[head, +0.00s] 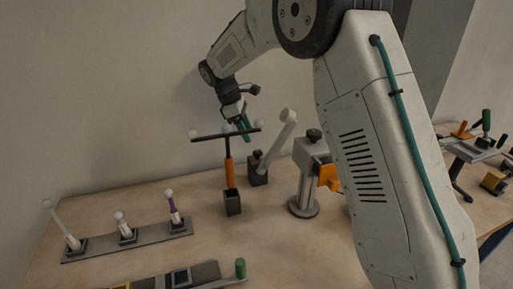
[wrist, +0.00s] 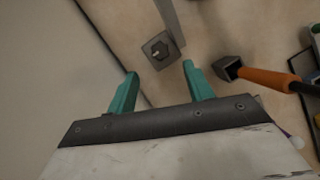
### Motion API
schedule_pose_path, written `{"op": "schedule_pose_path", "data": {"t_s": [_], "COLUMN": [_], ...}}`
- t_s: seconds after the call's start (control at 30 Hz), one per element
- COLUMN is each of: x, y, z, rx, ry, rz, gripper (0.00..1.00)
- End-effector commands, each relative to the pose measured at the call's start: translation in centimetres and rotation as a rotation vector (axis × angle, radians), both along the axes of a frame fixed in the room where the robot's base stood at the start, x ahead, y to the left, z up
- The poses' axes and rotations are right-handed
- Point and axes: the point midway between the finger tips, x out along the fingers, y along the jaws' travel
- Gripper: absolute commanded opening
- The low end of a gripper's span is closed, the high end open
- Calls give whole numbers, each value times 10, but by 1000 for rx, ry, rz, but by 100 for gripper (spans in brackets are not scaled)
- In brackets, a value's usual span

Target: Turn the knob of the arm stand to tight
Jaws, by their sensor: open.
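My gripper (head: 243,125) is open and empty, high above the back of the table; its two teal fingers (wrist: 160,88) are spread apart in the wrist view. A dark square block (head: 258,177) with a small dark top piece and a tilted pale rod stands at the back. In the wrist view, a grey block (wrist: 157,54) with a small knob-like piece lies beyond my fingertips, apart from them. To its right in the head view, a grey stand (head: 305,180) on a round base carries a black knob (head: 314,134) and an orange part. I cannot tell which is the arm stand, nor any tight mark.
An orange-handled T-shaped tool (head: 229,170) stands in a dark socket, close to my gripper; its handle also shows in the wrist view (wrist: 265,78). A rack (head: 128,240) with several white-topped pegs lies at left. The wall (head: 110,90) is close behind.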

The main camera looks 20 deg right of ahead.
Motion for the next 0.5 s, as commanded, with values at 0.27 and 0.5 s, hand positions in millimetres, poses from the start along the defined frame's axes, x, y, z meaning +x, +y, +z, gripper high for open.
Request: {"op": "schedule_pose_path", "data": {"t_s": [0.27,0.5], "x": [-7,-10], "y": [-16,-25], "z": [-40,-64], "rx": [-2,0], "ry": [3,0], "rz": [-2,-2], "gripper": [52,52]}}
